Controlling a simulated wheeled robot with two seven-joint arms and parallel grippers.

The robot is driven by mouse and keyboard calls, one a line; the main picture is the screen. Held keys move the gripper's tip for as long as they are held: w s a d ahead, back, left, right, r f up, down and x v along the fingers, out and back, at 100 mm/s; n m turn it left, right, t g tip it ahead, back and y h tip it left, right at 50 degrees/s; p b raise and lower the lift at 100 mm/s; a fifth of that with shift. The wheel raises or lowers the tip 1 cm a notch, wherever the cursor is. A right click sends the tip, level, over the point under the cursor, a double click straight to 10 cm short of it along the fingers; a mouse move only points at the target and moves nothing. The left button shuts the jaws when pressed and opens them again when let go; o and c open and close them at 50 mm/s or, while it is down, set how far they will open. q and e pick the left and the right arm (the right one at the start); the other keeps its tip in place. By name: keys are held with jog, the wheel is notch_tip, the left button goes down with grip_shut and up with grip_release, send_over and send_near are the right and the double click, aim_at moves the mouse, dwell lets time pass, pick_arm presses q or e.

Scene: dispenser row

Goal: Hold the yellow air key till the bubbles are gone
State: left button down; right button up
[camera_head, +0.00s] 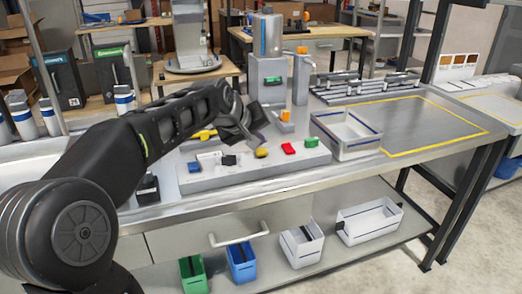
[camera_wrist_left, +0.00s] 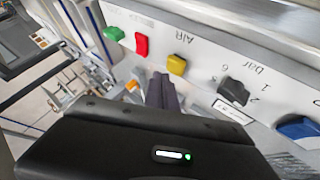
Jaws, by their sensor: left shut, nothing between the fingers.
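The yellow air key (camera_head: 262,153) sits on the sloping face of the low grey panel (camera_head: 262,173), between the black knob (camera_head: 228,160) and the red key (camera_head: 288,148). In the left wrist view the yellow key (camera_wrist_left: 177,65) lies beside the printed word AIR. My left gripper (camera_head: 254,138) is shut and empty, pointing down just behind the yellow key. In the left wrist view its fingertips (camera_wrist_left: 164,80) are close to the key; I cannot tell whether they touch it. The dispenser (camera_head: 268,72) stands behind; no bubbles can be made out. My right gripper is not in view.
A green key (camera_head: 311,142) and a blue key (camera_head: 194,167) are on the same panel. A white open bin (camera_head: 345,148) stands right of it. The yellow-outlined area (camera_head: 430,125) further right is clear. Several small bins are on the lower shelf (camera_head: 330,258).

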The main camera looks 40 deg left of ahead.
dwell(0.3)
pick_arm(q)
jog(key=shift+f+b, duration=0.35)
jog(key=shift+f, duration=0.05)
jog(key=shift+f+b, duration=0.4)
jog(key=shift+f, duration=0.25)
dwell(1.4)
dwell(4.5)
jog(key=shift+r+p, duration=0.8)
jog(key=shift+r, duration=0.25)
